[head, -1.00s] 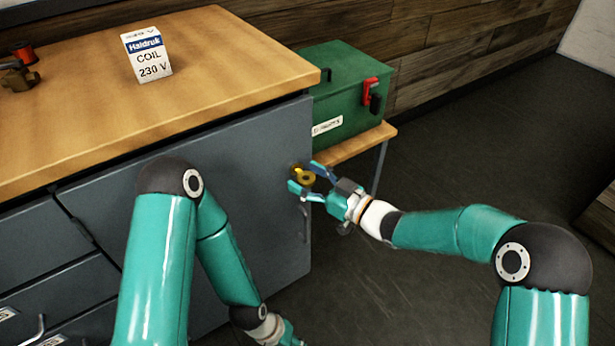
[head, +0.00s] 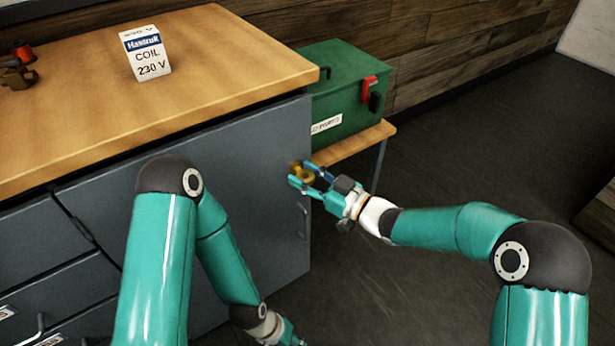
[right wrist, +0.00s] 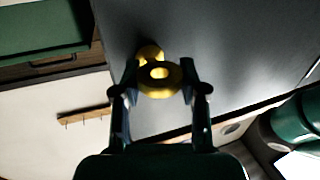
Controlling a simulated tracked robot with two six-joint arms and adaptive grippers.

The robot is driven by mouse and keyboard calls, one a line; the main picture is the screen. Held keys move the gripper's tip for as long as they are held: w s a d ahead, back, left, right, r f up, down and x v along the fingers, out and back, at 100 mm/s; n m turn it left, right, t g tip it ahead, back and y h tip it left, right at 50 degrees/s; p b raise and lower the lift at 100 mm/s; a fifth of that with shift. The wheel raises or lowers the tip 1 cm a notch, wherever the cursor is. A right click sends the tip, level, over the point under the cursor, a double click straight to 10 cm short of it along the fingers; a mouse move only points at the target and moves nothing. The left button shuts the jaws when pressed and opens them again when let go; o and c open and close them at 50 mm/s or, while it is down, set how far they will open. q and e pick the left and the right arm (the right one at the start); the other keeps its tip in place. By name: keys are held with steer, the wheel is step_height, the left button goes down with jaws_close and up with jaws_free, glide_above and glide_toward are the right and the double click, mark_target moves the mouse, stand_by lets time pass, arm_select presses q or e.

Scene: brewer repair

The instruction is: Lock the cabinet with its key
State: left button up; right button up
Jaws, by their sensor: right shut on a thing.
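The grey cabinet (head: 255,210) stands under the wooden worktop, and its door looks closed. The brass key (head: 306,175) is at the lock near the upper right corner of the door. In the right wrist view the key's ring-shaped bow (right wrist: 160,78) sits between my right fingertips, with the round brass lock (right wrist: 150,53) just behind it. How deep the key sits in the lock is hidden. My right gripper (head: 305,178) is shut on the key. My left arm reaches down in front of the cabinet; its gripper (head: 292,341) is mostly cut off at the bottom edge.
A green toolbox (head: 345,95) with a red latch stands on a low wooden shelf (head: 350,148) right of the cabinet. A white coil box (head: 146,55) stands on the worktop (head: 210,75). The door handle (head: 305,222) is below the lock.

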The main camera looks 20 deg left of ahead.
steer(key=n+b, duration=0.1)
steer(key=n, duration=0.1)
steer(key=n+h+b, duration=0.1)
steer(key=n, duration=0.1)
steer(key=shift+s+a+f+h+b, duration=0.1)
steer(key=shift+s+h+b, duration=0.05)
steer(key=shift+h+b, duration=0.2)
steer(key=n+h+b, duration=0.1)
steer(key=n+b, duration=0.1)
steer(key=n, duration=0.1)
steer(key=shift+s+a+f+t, duration=0.1)
steer(key=shift+t, duration=0.2)
steer(key=n+b, duration=0.2)
steer(key=n+t+h+b, duration=0.1)
steer(key=b, duration=0.2)
steer(key=n+h+b, duration=0.1)
steer(key=n+b, duration=0.1)
steer(key=b, duration=0.1)
steer(key=shift+s+a+f+n, duration=0.15)
steer(key=shift+f+n, duration=0.15)
steer(key=shift+f, duration=0.05)
steer(key=shift+n+t+h+b, duration=0.25)
steer(key=shift+n+t+b, duration=0.4)
steer(key=shift+b, duration=0.75)
steer(key=o, duration=0.9)
steer(key=shift+o, duration=1.3)
steer(key=shift+r, duration=0.2)
